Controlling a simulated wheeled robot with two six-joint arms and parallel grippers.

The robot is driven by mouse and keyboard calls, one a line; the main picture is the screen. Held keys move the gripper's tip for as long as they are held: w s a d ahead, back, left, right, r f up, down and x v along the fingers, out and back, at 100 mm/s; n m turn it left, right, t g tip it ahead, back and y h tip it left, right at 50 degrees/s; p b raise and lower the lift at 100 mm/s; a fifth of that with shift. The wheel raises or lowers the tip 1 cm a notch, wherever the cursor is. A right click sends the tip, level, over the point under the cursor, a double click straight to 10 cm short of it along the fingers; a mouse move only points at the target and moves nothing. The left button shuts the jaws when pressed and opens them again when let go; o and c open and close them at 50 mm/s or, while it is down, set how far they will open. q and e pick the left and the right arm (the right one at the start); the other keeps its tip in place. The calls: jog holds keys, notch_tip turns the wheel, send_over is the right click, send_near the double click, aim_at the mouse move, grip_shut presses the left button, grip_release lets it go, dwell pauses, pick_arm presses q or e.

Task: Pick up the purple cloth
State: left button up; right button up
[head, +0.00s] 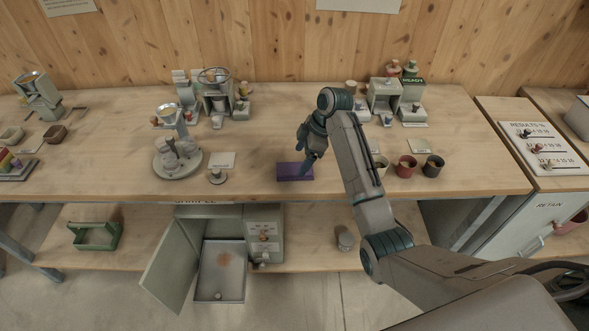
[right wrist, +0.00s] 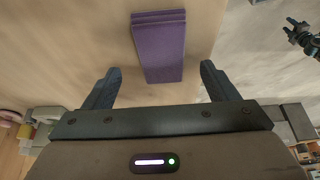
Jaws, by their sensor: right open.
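The purple cloth (head: 295,171) lies folded flat on the workbench (head: 120,185), close to its front edge.
A grey balance-like device (head: 178,155) and a small round stand (head: 217,177) are left of the cloth. Several cups, including a red cup (head: 405,166), stand to the right. Below, a cabinet (head: 262,240) has its door open. Bench space beside the cloth is clear.

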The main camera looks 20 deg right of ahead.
aim_at(294, 168)
jog(key=p+x, duration=0.1)
jog(key=x, duration=0.2)
jog(key=shift+s+a+f, duration=0.15)
jog(key=shift+a+f, duration=0.15)
jog(key=shift+f, duration=0.25)
jog(key=c, duration=1.1)
jog(key=shift+r, duration=0.15)
jog(key=shift+r, duration=0.3)
notch_tip(294, 168, up, 2)
jog(key=shift+r+b, duration=0.1)
jog(key=shift+b, duration=0.7)
jog(key=s, duration=0.1)
jog(key=s+a+b, duration=0.1)
jog(key=s, duration=0.2)
jog(key=shift+s+a+r, duration=0.25)
jog(key=shift+s+a, duration=0.1)
jog(key=s+a+p, duration=0.1)
jog(key=s, duration=0.2)
jog(key=s+a+r+p, duration=0.1)
jog(key=s+p, duration=0.1)
jog(key=s, duration=0.1)
jog(key=s+a+p, duration=0.1)
jog(key=s, duration=0.3)
jog(key=shift+s+a+r, duration=0.15)
jog(key=shift+a+r, duration=0.1)
jog(key=shift+a, duration=0.05)
